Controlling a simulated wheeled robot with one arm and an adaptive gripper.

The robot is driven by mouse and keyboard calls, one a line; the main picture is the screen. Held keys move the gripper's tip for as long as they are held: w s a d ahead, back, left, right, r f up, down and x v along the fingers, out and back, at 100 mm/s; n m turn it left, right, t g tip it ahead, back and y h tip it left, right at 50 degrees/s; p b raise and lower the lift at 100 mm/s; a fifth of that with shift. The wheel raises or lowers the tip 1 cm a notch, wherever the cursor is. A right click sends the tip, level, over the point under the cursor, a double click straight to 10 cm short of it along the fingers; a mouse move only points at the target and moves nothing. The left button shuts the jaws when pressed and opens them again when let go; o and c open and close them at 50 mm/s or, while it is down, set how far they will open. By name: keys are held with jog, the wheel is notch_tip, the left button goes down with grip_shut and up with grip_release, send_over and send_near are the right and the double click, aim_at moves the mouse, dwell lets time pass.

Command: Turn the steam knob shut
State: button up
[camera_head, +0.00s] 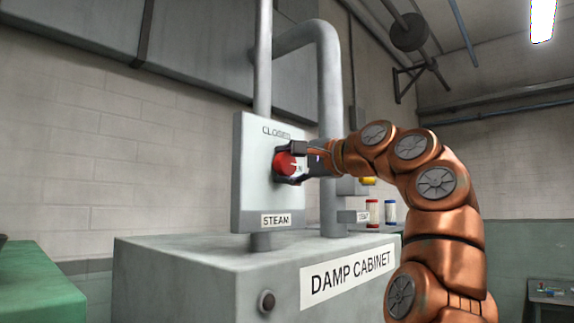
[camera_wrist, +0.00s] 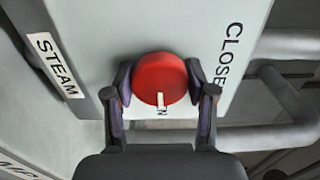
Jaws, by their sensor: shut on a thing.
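The steam knob (camera_head: 284,164) is a round red knob on a pale grey upright panel (camera_head: 252,202). The panel is marked CLOSED above the knob and STEAM below it. My gripper (camera_head: 287,166) has its dark fingers on either side of the knob, shut on it. In the wrist view the red knob (camera_wrist: 160,80) sits between the two fingertips (camera_wrist: 160,76). Its white pointer mark points down in that view, at a label ending in N, mostly hidden; CLOSED lies to the right. In the head view the pointer side faces right.
The panel stands on a grey box labelled DAMP CABINET (camera_head: 210,262). A thick grey pipe (camera_head: 331,100) bends down behind the panel. A green surface (camera_head: 38,285) is at the left.

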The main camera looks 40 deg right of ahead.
jog(key=c, duration=0.3)
jog(key=shift+n, duration=0.3)
jog(key=shift+n+p, duration=0.45)
jog(key=shift+n, duration=1.05)
jog(key=n, duration=0.5)
jog(key=shift+f, duration=0.1)
jog(key=n, duration=0.4)
jog(key=shift+n, duration=2.7)
